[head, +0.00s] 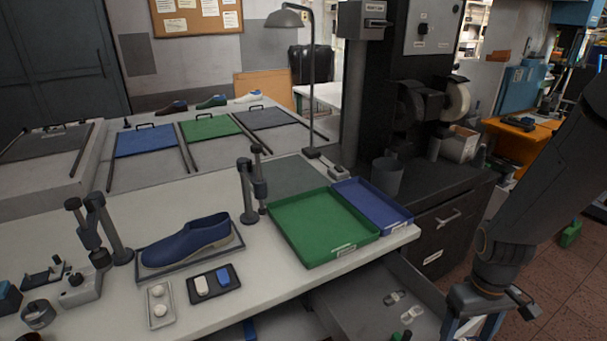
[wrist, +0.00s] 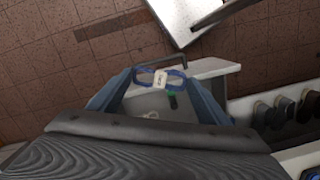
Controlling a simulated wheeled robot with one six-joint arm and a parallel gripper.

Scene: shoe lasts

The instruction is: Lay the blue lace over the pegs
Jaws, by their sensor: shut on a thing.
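My gripper (head: 472,326) hangs at the lower right in the head view, beside the open drawer, its tips cut off by the frame edge. In the wrist view my gripper (wrist: 160,80) has its two blue-grey fingers on either side of the blue lace (wrist: 176,73), a looped bundle with a white tag, and is shut on it. The lace is not visible in the head view. Dark upright posts (head: 246,192) stand on the bench around a blue shoe (head: 188,243). I cannot tell which parts are the pegs.
The open drawer (head: 350,310) holds pale lace bundles (head: 412,314) and something green (wrist: 172,101). A green tray (head: 310,228) and a blue tray (head: 372,203) sit at the bench's right end. A dark cabinet (head: 440,225) stands behind.

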